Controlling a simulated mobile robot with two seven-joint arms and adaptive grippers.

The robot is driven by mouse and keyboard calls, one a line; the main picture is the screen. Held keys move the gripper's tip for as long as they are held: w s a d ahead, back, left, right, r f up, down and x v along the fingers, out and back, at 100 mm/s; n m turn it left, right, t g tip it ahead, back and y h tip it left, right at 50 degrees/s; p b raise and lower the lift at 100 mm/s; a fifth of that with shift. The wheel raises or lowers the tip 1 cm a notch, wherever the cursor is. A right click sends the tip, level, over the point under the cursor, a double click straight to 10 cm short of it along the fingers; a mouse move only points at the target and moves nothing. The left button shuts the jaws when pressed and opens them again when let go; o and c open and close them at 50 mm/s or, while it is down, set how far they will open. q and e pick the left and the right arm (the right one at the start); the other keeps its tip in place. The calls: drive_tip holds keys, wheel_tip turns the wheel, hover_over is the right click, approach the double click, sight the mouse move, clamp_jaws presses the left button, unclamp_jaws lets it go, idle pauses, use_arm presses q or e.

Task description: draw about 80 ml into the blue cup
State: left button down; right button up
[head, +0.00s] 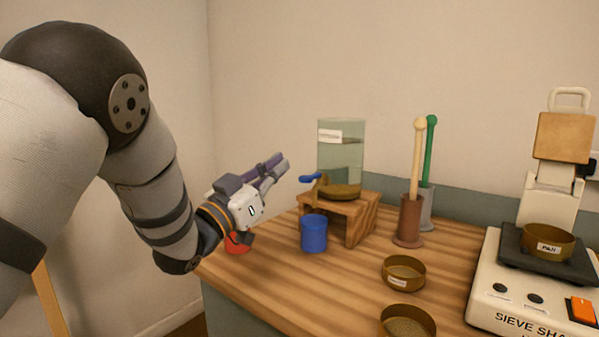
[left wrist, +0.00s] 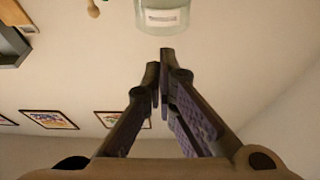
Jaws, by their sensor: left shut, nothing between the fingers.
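The blue cup (head: 314,234) stands upright on the wooden table, just in front of a wooden stand (head: 359,219). On the stand sits a clear dispenser (head: 341,150) with a white label, a brass-coloured base and a tap with a blue handle (head: 310,178) above the cup. The level of any liquid in the cup is hidden. My left gripper (head: 282,165) is shut and empty, left of the tap and apart from it. In the left wrist view the shut fingers (left wrist: 160,58) point toward the labelled dispenser (left wrist: 163,15). My right gripper is not in view.
A red object (head: 238,244) is partly hidden behind my left gripper. Two brass pans (head: 404,273) lie on the table. Right of the stand are brown (head: 410,222) and grey holders with pestle-like rods. A sieve shaker (head: 510,285) stands at the right.

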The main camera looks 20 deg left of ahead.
use_arm(q)
drive_tip(key=r, duration=0.2)
hover_over(312, 177)
drive_tip(key=s+a, duration=0.2)
drive_tip(key=s, duration=0.2)
wheel_tip(312, 177, down, 4)
drive_tip(key=shift+w+d+r+b, duration=0.1)
drive_tip(key=shift+d+b, duration=0.05)
drive_tip(key=shift+b, duration=0.25)
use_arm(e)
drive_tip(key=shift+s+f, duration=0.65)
